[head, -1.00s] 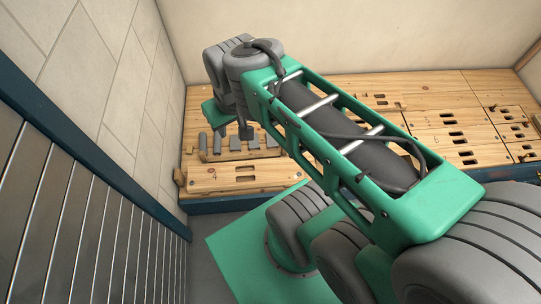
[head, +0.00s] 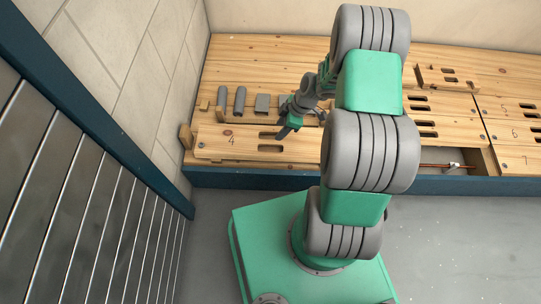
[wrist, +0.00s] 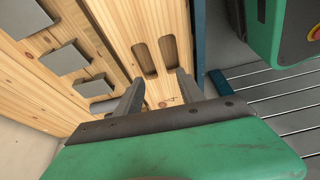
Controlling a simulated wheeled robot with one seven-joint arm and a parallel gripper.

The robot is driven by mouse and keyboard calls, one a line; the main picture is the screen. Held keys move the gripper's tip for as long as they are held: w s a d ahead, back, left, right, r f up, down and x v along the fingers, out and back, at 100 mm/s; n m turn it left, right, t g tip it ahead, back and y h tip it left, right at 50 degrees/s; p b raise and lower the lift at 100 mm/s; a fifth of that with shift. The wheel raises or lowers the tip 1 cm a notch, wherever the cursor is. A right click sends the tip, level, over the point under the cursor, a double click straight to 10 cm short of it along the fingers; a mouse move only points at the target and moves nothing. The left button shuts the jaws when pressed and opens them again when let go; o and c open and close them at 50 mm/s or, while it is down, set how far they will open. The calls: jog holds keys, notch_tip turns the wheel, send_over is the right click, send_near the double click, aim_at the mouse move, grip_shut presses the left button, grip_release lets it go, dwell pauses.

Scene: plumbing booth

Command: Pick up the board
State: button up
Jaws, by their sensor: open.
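The wooden board marked 4 (head: 218,143) lies flat along the front left of the wooden deck in the head view, with two dark slots side by side. It also fills the middle of the wrist view (wrist: 122,32), where both slots and its number show. My gripper (head: 289,131) is over this board near its slots, pointing down. In the wrist view my gripper (wrist: 160,80) is open and empty, its two fingers spread near the slot ends. I cannot tell whether the fingertips touch the wood.
Several grey blocks (head: 239,101) stand on the deck behind the board; they also show in the wrist view (wrist: 64,60). Other slotted boards, numbered 5 to 7 (head: 507,135), lie at the right. An open recess holds a copper pipe (head: 436,165). A tiled wall (head: 120,60) stands close at the left.

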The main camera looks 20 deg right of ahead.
aim_at(271, 141)
jog(key=shift+n, duration=0.3)
jog(key=b+x, duration=0.1)
jog(key=x, duration=0.2)
jog(key=b+x, duration=0.1)
jog(key=x, duration=0.2)
jog(key=b+x, duration=0.1)
jog(key=x, duration=0.3)
jog(key=shift+w+d+b, duration=0.1)
jog(key=shift+d+b, duration=0.2)
jog(key=shift+f, duration=0.3)
jog(key=shift+c, duration=0.5)
grip_shut()
jog(key=shift+r, duration=0.1)
